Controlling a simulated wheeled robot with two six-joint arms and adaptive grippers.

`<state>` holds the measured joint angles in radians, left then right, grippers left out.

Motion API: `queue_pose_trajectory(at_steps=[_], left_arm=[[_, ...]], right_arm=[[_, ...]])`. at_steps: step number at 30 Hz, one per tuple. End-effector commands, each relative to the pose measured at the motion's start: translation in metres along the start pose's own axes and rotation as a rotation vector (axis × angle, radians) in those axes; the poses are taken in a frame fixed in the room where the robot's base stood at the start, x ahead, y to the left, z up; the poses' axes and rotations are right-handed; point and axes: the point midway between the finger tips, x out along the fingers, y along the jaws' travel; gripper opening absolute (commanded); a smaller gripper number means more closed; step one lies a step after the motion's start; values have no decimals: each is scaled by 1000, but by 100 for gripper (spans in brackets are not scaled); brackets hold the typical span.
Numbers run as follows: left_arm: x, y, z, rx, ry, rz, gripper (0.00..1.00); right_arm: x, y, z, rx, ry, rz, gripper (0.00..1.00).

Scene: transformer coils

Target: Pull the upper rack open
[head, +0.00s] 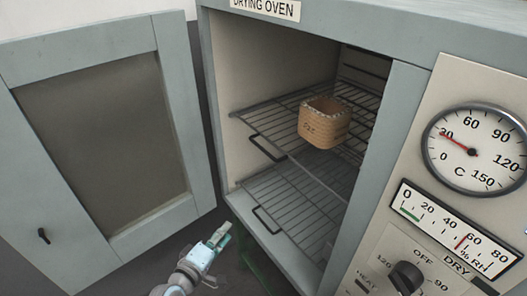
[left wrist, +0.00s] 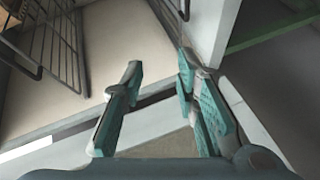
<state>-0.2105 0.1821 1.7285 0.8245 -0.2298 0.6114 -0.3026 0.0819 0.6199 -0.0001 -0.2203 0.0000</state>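The upper rack (head: 268,116) is a wire shelf inside the drying oven, with a dark loop handle (head: 266,150) on its front edge. A tan wound coil (head: 324,128) stands upright on it. The lower rack (head: 290,205) lies below, with a similar handle (head: 264,221). My left gripper (head: 224,234) is below and to the left of both handles, in front of the oven opening, touching neither rack. The left wrist view shows its fingers (left wrist: 158,68) spread with nothing between them. Wire rack bars (left wrist: 60,45) show beyond them; which rack is unclear. My right gripper is out of view.
The oven door (head: 30,130) stands swung open at the left. The oven's control panel (head: 440,110), with a dial, a humidity scale and a knob (head: 405,278), is at the right. A green frame bar (head: 252,262) shows below the oven. The opening is clear.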

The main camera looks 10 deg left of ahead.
Motion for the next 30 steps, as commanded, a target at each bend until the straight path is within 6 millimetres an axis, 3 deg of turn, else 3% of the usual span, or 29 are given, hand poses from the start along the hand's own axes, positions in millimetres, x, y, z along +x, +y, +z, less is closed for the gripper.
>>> queue_pose_trajectory(at_steps=[1, 3, 6, 11, 18, 24, 30], left_arm=[[-3, 59, -8, -99, -3, 132, 28], [-15, 124, -15, -229, -31, 282, 28], [-30, 174, -18, -331, -71, 399, 28], [-18, 195, -19, -361, -81, 430, 28], [44, 222, -19, -359, -79, 429, 28], [83, 237, -19, -356, -79, 425, 28], [96, 243, -19, -354, -79, 424, 28]], right_arm=[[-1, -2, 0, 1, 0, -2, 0], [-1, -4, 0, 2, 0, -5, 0], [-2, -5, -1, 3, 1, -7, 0], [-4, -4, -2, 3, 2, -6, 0], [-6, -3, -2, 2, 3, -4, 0], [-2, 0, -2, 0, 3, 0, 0], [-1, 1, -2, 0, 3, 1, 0]])
